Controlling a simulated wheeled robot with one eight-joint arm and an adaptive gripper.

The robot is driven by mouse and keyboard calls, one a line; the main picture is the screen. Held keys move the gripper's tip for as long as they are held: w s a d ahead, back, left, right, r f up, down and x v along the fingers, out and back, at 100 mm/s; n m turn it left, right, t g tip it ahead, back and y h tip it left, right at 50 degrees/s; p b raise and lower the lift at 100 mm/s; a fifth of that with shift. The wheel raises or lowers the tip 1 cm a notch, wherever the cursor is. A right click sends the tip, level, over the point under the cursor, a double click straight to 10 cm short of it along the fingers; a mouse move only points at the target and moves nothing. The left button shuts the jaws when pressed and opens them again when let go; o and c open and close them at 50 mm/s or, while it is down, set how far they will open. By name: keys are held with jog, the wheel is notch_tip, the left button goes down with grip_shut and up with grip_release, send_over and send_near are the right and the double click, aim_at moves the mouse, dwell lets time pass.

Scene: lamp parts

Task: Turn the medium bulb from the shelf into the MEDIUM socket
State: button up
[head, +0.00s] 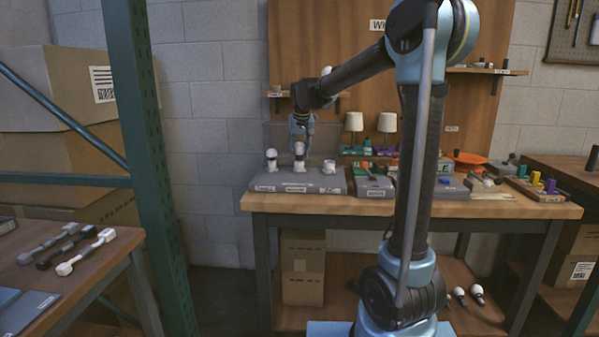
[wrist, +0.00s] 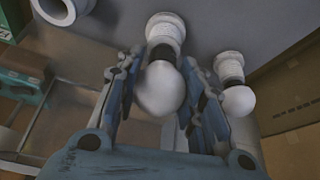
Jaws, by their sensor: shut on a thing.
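The medium bulb (wrist: 160,90), white and round with a dark collar, is between my gripper's fingers (wrist: 165,97) in the wrist view. Its base meets the white middle socket (wrist: 166,28); how deep it sits cannot be told. In the head view my gripper (head: 301,138) points down over the same bulb (head: 299,147), which stands upright at the middle socket (head: 299,166) of the grey block (head: 322,183). My gripper is shut on the bulb. The block's labels are too small to read surely.
A second bulb (head: 271,154) stands in the left socket, close beside my finger in the wrist view (wrist: 238,101). The right socket (head: 329,166) is empty. Coloured trays (head: 372,182) and two small lamps (head: 354,122) are farther right. A shelf (head: 275,95) is behind my arm.

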jog(key=m+h, duration=0.2)
jog(key=m, duration=0.3)
dwell(0.3)
jog(key=m, duration=0.2)
jog(key=m+h, duration=0.1)
jog(key=m, duration=0.1)
jog(key=shift+f+m+g+h, duration=0.1)
jog(key=shift+m+g+h, duration=0.2)
jog(key=shift+m+g, duration=0.1)
jog(key=shift+m+g+h, duration=0.3)
jog(key=shift+m+g, duration=0.1)
jog(key=shift+m, duration=0.7)
jog(key=m+g, duration=0.1)
jog(key=m, duration=0.2)
jog(key=shift+w+h, duration=0.1)
jog(key=shift+h, duration=0.2)
jog(key=shift+m+g+h, duration=0.3)
jog(key=shift+m+g, duration=0.4)
jog(key=shift+m, duration=1.3)
